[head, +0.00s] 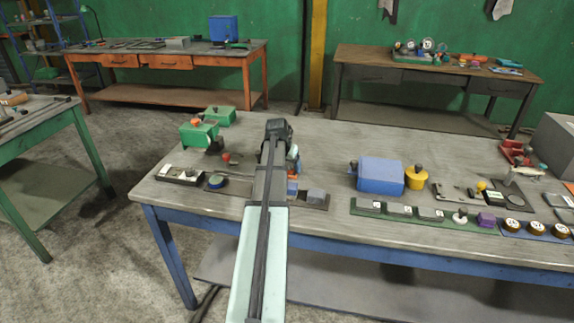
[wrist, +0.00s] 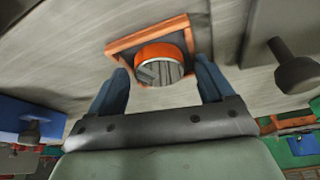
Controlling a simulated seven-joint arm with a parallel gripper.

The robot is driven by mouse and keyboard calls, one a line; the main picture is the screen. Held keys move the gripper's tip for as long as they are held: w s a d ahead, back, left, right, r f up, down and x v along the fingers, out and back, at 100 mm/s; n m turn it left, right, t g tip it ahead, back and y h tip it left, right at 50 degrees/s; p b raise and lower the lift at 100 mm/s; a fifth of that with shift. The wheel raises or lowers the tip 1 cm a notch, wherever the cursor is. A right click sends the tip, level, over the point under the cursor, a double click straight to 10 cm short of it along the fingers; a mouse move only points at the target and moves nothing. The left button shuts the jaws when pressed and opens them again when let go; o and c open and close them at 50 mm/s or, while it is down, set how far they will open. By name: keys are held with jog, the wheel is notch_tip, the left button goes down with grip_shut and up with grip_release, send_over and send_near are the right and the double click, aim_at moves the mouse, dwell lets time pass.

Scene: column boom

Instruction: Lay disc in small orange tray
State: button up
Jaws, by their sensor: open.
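The disc (wrist: 160,68), with an orange rim and a grey, shiny face, shows in the wrist view between my gripper's fingers. Behind and around it is the small orange tray (wrist: 134,41), a thin square frame on the grey tabletop. The disc overlaps the tray's near side in the picture; I cannot tell whether it lies fully flat inside. My gripper (wrist: 161,65) is open, with one blue finger on each side of the disc and a gap visible at the fingertips. In the head view my arm hides the tray and disc.
A blue box (head: 380,176) and a yellow pot (head: 416,179) stand right of my arm. Green boxes (head: 199,135) are at left. A green strip (head: 425,216) with several blocks lies along the front edge. A dark knob (wrist: 296,70) is close at right in the wrist view.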

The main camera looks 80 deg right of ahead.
jog(key=v, duration=1.2)
jog(key=shift+r, duration=0.2)
jog(key=shift+d, duration=0.1)
